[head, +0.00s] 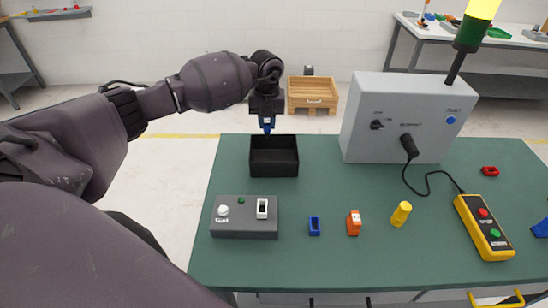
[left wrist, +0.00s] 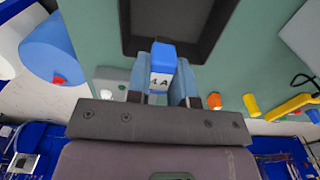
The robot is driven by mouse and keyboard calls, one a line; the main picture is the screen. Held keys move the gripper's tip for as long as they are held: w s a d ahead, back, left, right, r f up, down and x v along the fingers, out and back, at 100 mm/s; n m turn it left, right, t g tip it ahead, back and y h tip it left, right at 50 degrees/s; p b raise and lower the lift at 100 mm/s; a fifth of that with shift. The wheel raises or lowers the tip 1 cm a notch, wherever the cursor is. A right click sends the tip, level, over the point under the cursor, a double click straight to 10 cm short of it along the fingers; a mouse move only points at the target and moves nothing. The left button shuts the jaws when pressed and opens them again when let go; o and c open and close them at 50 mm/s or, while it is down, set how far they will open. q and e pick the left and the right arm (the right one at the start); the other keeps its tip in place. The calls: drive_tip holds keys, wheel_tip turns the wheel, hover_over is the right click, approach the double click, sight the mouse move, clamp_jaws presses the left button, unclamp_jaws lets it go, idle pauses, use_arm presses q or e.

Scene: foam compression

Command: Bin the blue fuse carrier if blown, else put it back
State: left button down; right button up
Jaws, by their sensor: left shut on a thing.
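My left gripper (head: 267,116) is shut on the blue fuse carrier (head: 267,128), which hangs below the fingers at the far edge of the black bin (head: 273,171). In the left wrist view the carrier (left wrist: 161,66) is a blue block with a white label that seems to read "4A", between the two fingers of the left gripper (left wrist: 160,86). The bin (left wrist: 128,40) shows just beyond it there. Whether the fuse is blown cannot be told from the label. My right gripper is not in view.
A grey box (head: 232,231) with a white knob, small green spot and white-framed slot stands front left. A grey cabinet (head: 370,140) with a lit lamp stands behind.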

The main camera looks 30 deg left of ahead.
use_arm(q)
drive_tip(key=shift+f+b, duration=0.55)
drive_tip(key=shift+f, duration=0.55)
drive_tip(key=c, duration=1.3)
unclamp_jaws()
drive_tip(key=o, duration=0.4)
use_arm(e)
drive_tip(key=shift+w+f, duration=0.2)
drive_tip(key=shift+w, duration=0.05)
use_arm(q)
drive_tip(key=shift+r, duration=0.1)
wheel_tip(320, 180, up, 11)
drive_tip(key=shift+f+b, duration=0.1)
drive_tip(key=shift+b, duration=0.7)
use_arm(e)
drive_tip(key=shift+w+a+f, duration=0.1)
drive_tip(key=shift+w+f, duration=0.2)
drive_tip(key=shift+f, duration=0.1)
